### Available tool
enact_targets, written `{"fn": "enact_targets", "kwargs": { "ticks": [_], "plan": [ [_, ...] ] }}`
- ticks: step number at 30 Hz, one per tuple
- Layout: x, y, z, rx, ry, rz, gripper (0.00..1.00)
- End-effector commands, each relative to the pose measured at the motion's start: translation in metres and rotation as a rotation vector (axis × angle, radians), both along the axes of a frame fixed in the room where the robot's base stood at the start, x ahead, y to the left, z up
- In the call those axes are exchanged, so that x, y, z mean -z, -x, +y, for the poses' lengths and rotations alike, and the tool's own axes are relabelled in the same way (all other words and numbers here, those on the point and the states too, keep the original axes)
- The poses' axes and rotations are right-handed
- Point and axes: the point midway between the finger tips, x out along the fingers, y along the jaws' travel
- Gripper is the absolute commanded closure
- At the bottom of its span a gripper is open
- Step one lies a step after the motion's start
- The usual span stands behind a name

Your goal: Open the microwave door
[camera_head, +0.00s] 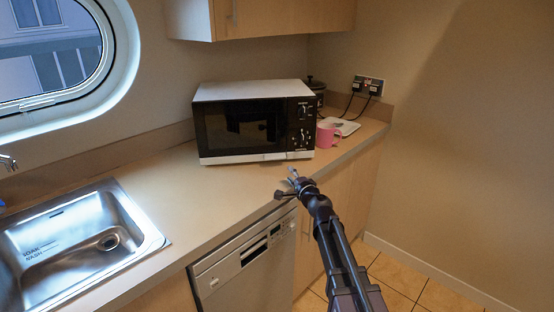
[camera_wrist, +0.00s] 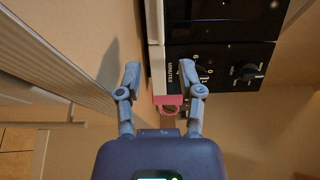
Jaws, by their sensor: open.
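The microwave (camera_head: 240,90) stands on the counter with a white body, a dark glass door (camera_head: 235,132) and a black knob panel (camera_head: 301,125) at its right. The door looks shut, and I make out no separate handle. In the wrist view the microwave (camera_wrist: 156,50) appears turned, its dark front and knobs at the upper right. My gripper (camera_head: 286,184) is in front of and below the microwave's right end, near the counter's front edge, apart from it. In the wrist view my gripper (camera_wrist: 159,75) has its two fingers spread and nothing between them.
A pink mug (camera_head: 327,136) stands just right of the microwave; it also shows in the wrist view (camera_wrist: 168,101). A dark pot (camera_head: 316,88) and plugged cables are behind. A sink (camera_head: 75,250) is at left. The counter (camera_head: 190,190) before the microwave is clear.

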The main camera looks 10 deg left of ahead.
Motion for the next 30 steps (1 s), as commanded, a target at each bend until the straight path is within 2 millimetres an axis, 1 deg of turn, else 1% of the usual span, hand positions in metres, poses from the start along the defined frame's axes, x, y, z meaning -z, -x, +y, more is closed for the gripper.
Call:
{"fn": "enact_targets", "kwargs": {
  "ticks": [5,11,30],
  "plan": [
    [0.0,-0.006,0.002,0.0,0.001,0.0,0.51],
    [0.0,-0.021,0.011,-0.001,0.001,0.0,0.51],
    [0.0,-0.103,0.056,0.001,0.001,0.0,0.51]
  ]
}}
